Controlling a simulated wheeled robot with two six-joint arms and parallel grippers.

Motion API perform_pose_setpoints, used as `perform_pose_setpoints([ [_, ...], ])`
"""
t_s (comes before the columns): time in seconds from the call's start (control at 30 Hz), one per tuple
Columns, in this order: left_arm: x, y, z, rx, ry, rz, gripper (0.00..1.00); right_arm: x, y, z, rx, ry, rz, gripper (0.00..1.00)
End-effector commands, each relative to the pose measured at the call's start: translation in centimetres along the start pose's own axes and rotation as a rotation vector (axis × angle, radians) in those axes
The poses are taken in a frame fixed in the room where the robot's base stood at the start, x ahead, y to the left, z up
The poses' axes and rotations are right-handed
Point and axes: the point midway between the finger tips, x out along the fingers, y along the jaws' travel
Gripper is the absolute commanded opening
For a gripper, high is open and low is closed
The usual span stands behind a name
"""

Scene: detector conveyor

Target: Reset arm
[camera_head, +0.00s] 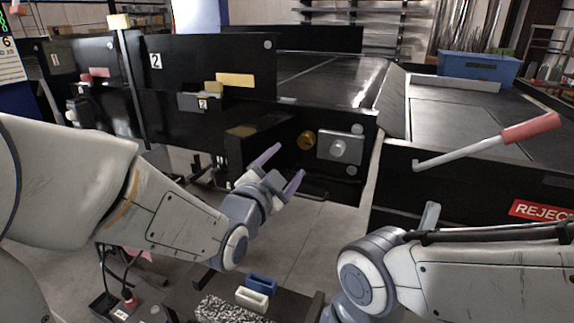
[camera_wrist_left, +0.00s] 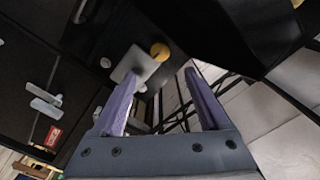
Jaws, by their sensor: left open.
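A lever arm with a grey shaft and red grip (camera_head: 530,129) slants up to the right over the conveyor's right part. My left gripper (camera_head: 288,163) is open and empty, its purple fingers apart, in front of the black conveyor side. It is left of the lever and apart from it. In the left wrist view its two fingers (camera_wrist_left: 160,98) frame nothing held. A silver latch box with a round knob (camera_head: 339,149) and a brass knob (camera_head: 307,140) lie just beyond the fingers. The brass knob also shows in the left wrist view (camera_wrist_left: 160,51). My right gripper is out of view.
A slanted divider (camera_head: 394,102) stands beside the lever. A red REJECT label (camera_head: 541,211) is on the black side panel. A blue bin (camera_head: 478,67) stands at the back right. Black numbered panels (camera_head: 212,67) stand at left. Small blue and white holders (camera_head: 252,298) are low in front.

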Motion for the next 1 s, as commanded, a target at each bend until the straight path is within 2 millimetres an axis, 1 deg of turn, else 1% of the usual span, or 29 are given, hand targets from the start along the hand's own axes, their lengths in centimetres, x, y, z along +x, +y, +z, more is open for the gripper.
perform_pose_setpoints([
  [0.07,0.0,0.1,-0.1,-0.005,-0.005,0.008,0.78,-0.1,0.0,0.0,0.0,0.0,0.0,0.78],
  [0.17,-0.2,1.0,-0.3,-0.039,-0.041,0.063,0.78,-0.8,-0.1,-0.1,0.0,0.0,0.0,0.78],
  [0.27,-1.1,3.1,-0.4,-0.112,-0.131,0.18,0.78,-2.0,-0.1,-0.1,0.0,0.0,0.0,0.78],
  [0.37,-3.3,6.0,-0.3,-0.209,-0.275,0.335,0.78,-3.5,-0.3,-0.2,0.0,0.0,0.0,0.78],
  [0.4,-4.5,7.2,-0.2,-0.247,-0.342,0.397,0.78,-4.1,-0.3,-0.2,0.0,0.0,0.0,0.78],
  [0.47,-6.7,8.9,-0.2,-0.297,-0.449,0.485,0.78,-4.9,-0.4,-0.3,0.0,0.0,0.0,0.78],
  [0.5,-8.3,9.8,-0.1,-0.326,-0.523,0.54,0.78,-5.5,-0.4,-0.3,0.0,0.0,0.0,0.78],
  [0.57,-11.0,11.0,-0.1,-0.365,-0.64,0.617,0.78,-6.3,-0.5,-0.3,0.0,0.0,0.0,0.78],
  [0.6,-13.0,11.6,-0.2,-0.385,-0.72,0.663,0.78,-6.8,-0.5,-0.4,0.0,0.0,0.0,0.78],
  [0.63,-14.4,11.9,-0.2,-0.398,-0.781,0.695,0.78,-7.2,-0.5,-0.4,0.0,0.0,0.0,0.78],
  [0.67,-15.9,12.1,-0.3,-0.407,-0.839,0.723,0.78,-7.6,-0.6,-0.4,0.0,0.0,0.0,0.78],
  [0.7,-17.8,12.3,-0.4,-0.417,-0.915,0.757,0.78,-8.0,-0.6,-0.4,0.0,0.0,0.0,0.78],
  [0.8,-22.1,12.4,-0.6,-0.428,-1.084,0.816,0.78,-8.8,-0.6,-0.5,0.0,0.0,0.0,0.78],
  [0.9,-25.1,12.1,-0.7,-0.426,-1.204,0.847,0.78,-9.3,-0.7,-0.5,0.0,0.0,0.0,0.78],
  [1.0,-26.8,11.8,-0.7,-0.42,-1.272,0.861,0.78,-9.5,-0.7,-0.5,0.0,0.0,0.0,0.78],
])
